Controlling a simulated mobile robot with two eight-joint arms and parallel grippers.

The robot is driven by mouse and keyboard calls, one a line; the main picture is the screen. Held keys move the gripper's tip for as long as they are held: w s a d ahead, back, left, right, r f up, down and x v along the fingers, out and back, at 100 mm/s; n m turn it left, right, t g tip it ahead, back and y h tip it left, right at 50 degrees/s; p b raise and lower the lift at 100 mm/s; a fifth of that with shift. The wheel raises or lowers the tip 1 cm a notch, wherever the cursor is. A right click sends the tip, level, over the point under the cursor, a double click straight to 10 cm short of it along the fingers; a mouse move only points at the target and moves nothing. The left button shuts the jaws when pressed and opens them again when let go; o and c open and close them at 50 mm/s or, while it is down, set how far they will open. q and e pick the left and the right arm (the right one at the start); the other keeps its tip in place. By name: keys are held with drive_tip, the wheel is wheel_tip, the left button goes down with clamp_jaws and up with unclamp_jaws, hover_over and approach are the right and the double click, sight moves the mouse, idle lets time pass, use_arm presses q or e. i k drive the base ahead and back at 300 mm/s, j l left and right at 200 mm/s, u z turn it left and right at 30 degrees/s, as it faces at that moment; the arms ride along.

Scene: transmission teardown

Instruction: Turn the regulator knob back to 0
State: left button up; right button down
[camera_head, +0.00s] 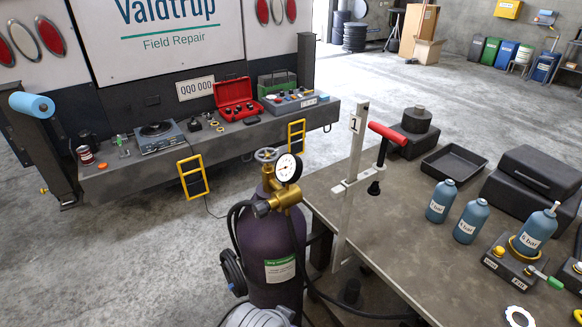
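A dark purple gas cylinder (268,240) with a green and white label stands upright at the left end of the workbench. A brass regulator (284,196) sits on its top with a round white gauge (288,168); the needle reading is too small to tell. Nothing is seen touching the regulator.
A black hose hangs around the cylinder. The workbench (400,235) holds a post with a red handle (389,134), blue bottles (441,200), a black tray (454,162) and dark cases. A truck tailgate with tools is behind left. The floor between is open.

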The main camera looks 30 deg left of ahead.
sight(260, 209)
drive_tip(key=j+u, duration=0.1)
drive_tip(key=u, duration=0.3)
drive_tip(key=i+u, duration=0.1)
drive_tip(key=u, duration=0.25)
drive_tip(key=j+u, duration=0.1)
drive_tip(key=u, duration=0.3)
drive_tip(key=i, duration=0.05)
